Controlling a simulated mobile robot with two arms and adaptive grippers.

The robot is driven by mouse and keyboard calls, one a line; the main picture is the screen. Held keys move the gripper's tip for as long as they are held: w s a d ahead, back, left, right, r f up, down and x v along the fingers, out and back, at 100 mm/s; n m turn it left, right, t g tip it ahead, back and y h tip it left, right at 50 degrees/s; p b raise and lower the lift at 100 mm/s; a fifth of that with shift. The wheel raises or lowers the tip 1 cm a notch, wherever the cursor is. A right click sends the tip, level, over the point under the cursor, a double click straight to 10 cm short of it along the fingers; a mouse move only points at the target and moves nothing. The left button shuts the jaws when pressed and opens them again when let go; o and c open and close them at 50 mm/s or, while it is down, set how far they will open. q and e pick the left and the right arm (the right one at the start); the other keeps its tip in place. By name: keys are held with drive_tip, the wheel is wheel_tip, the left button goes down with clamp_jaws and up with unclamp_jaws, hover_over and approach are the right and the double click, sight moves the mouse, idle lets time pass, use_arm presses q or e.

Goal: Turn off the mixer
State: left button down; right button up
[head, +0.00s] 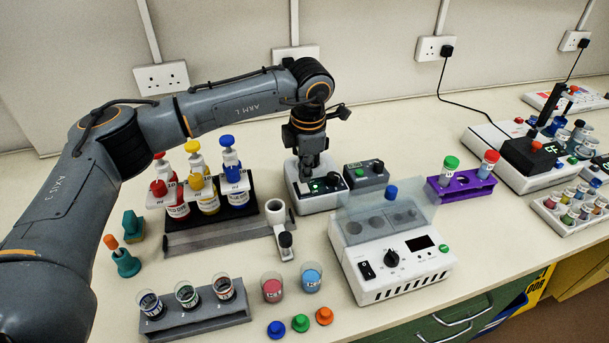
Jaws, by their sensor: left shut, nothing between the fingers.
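A small white device with a dark control panel (320,202), which looks like the mixer, stands mid-bench. A small green light and a round knob show on its panel. My left gripper (314,178) points down over this device, fingers shut and empty, with the tips at or just above its panel. I cannot tell whether they touch it. The gripper hides the back part of the device. My right gripper is not in view.
A grey control box (366,177) stands close right of the device. In front is a white unit (405,278) with a dial, switch and raised clear lid. A bottle rack (215,235) stands left, a purple tube rack (462,191) right. Cups and caps stand in front.

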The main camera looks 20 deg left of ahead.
sight(305, 190)
use_arm(q)
wheel_tip(305, 190, up, 11)
drive_tip(key=s+b, duration=0.1)
drive_tip(key=b, duration=0.1)
drive_tip(key=shift+s+d+b, duration=0.15)
drive_tip(key=shift+d+b, duration=0.15)
drive_tip(key=shift+d, duration=0.1)
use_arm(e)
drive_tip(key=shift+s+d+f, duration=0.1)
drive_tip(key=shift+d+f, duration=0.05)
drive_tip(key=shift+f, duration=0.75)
use_arm(q)
drive_tip(key=w+a+p, duration=0.1)
drive_tip(key=p, duration=0.5)
drive_tip(key=shift+w+r+p, duration=0.1)
drive_tip(key=shift+r+p, duration=0.05)
drive_tip(key=shift+p, duration=0.2)
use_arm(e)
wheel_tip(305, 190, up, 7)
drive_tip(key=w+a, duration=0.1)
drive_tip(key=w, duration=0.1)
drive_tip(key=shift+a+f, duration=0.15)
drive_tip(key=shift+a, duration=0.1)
